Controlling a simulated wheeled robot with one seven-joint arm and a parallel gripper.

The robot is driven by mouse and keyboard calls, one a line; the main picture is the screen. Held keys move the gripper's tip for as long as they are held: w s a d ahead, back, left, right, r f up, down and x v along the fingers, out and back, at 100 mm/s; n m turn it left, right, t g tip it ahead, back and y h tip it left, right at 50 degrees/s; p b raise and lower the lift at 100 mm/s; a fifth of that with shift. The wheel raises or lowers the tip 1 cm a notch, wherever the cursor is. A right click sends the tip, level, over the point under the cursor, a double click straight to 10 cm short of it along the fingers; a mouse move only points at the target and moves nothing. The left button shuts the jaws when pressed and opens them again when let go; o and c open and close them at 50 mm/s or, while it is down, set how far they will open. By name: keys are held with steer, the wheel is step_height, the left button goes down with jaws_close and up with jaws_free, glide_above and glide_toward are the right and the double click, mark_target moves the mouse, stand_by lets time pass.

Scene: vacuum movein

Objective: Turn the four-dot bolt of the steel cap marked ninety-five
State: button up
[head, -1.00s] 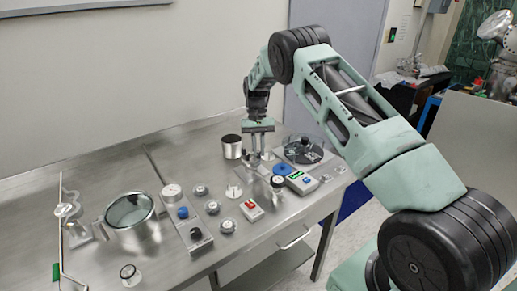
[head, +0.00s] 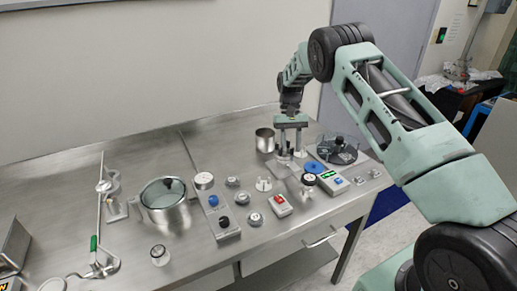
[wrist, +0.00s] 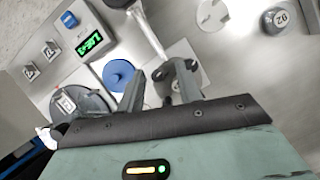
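My gripper (head: 290,152) points down over the back right of the steel bench. In the wrist view its two fingers (wrist: 160,88) stand apart, with a dark curved piece and a grey plate (wrist: 184,56) with small bolts below and between them. I cannot tell whether they touch anything. A round steel cap (wrist: 277,20) with a two-digit mark shows at the top right of the wrist view; I cannot read it surely. Round marked caps (head: 233,182) (head: 255,219) sit on the bench left of my gripper in the head view. The four-dot bolt cannot be made out.
A blue disc (wrist: 118,74) and a box with a green display (wrist: 90,42) lie close to my gripper. A steel cup (head: 265,140) and a dark round tray (head: 337,150) flank it. A glass-topped pot (head: 165,205) stands further left.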

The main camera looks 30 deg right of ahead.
steer(key=n+h, duration=0.1)
steer(key=n, duration=0.3)
steer(key=shift+a+n+h, duration=0.1)
steer(key=shift+n+h, duration=0.3)
steer(key=n+h, duration=0.1)
steer(key=n, duration=0.1)
steer(key=n+p, duration=0.1)
steer(key=n, duration=0.1)
steer(key=shift+s+n+h, duration=0.15)
steer(key=shift+n+h, duration=0.15)
steer(key=shift+h, duration=0.1)
steer(key=n+t+h, duration=0.1)
steer(key=n, duration=0.3)
steer(key=shift+a+n, duration=0.15)
steer(key=shift+n, duration=0.25)
steer(key=n+t, duration=0.1)
steer(key=n, duration=0.1)
steer(key=n+t+h, duration=0.1)
steer(key=n, duration=0.1)
steer(key=shift+s+n, duration=0.2)
steer(key=shift+n, duration=0.1)
steer(key=b+v, duration=0.3)
steer(key=v, duration=1.4)
steer(key=s+a+f+m+t+y+b, duration=0.1)
steer(key=s+a+f+m+y+b, duration=0.1)
steer(key=s+a, duration=1.5)
steer(key=shift+a+m+y, duration=0.6)
steer(key=shift+a+y, duration=0.05)
steer(key=shift+y, duration=0.15)
